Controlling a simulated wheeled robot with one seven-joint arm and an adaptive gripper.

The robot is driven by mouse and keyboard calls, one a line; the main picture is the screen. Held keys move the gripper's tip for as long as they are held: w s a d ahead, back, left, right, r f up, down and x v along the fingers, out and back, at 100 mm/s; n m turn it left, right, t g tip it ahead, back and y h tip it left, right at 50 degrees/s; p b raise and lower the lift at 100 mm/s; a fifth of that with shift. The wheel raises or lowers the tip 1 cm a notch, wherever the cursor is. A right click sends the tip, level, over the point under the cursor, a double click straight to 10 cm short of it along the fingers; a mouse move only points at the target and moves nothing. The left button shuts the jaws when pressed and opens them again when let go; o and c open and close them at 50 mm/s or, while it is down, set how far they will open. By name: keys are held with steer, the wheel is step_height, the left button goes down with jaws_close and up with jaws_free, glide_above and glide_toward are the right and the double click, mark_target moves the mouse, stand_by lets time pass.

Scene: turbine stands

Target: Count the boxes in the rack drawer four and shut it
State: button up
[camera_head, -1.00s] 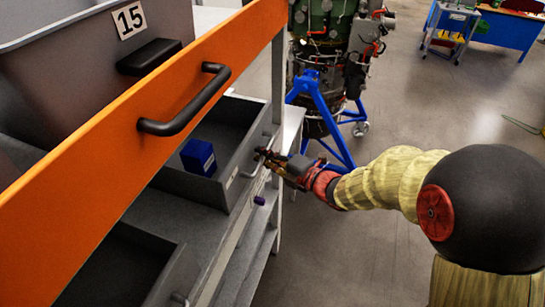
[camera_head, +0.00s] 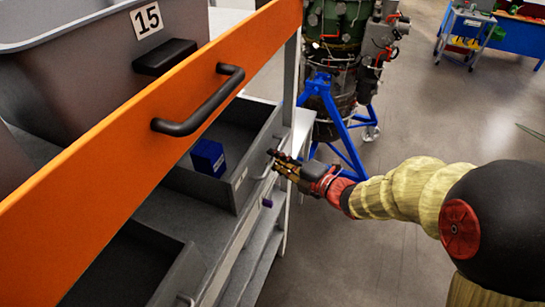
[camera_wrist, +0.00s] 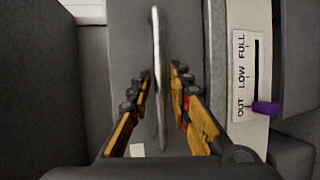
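A grey rack drawer (camera_head: 225,185) stands pulled out below the orange beam. One blue box (camera_head: 208,157) lies inside it; part of the interior is hidden behind the orange beam. My gripper (camera_head: 272,163) is at the drawer's front handle. In the wrist view the fingers (camera_wrist: 160,82) are on both sides of the thin upright handle bar (camera_wrist: 158,60), with visible gaps, so they are open around it.
An orange upper drawer front with a black handle (camera_head: 200,104) and a grey bin marked 15 (camera_head: 80,60) are above. Another open drawer (camera_head: 150,265) is lower left. A label reading OUT, LOW, FULL with a purple slider (camera_wrist: 265,108) is beside the handle. A blue turbine stand (camera_head: 340,125) is behind.

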steer(key=v, duration=1)
steer(key=shift+s+d+r, duration=0.1)
